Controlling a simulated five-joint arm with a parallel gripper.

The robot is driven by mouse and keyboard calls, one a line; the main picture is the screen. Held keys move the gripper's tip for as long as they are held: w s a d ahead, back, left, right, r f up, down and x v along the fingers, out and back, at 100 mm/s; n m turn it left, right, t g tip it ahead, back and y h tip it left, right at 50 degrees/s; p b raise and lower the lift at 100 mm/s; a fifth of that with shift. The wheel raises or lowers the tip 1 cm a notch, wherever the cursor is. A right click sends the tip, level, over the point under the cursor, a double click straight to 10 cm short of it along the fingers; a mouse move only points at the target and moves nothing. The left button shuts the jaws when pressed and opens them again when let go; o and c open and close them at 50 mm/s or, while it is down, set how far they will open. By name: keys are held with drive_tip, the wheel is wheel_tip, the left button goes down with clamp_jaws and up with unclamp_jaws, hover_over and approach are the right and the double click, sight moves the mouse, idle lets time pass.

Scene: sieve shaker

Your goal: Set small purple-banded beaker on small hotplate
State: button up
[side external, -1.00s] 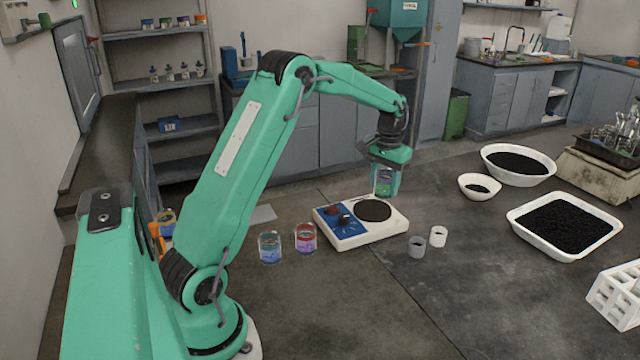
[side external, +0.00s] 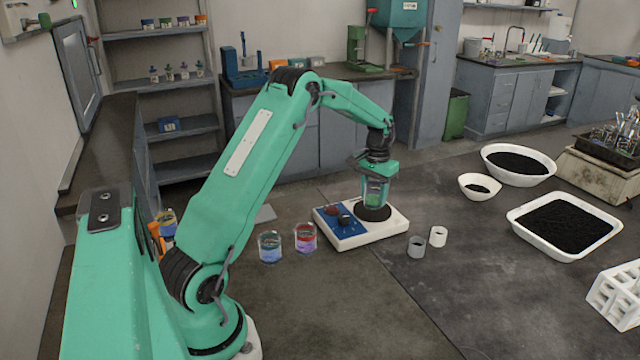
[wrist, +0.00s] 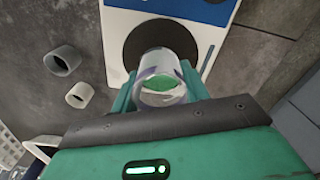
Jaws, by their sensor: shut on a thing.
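The small beaker (side external: 376,193) holds green contents, and its band looks pale purple in the wrist view (wrist: 160,72). My gripper (side external: 377,178) is shut on it, with one finger on each side (wrist: 160,95). The beaker is upright over the black round plate of the small hotplate (side external: 375,236), a white unit with a blue control panel. The beaker's base is at or just above the plate; I cannot tell whether it touches. The hotplate also shows at the top of the wrist view (wrist: 115,45).
White trays of black grains (side external: 565,228) lie farther right. The front bench is clear.

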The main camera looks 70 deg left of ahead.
drive_tip(key=shift+f, duration=0.45)
drive_tip(key=o, duration=1)
drive_tip(key=shift+f, duration=0.1)
wheel_tip(320, 180, up, 12)
drive_tip(key=shift+r, duration=0.15)
idle(0.5)
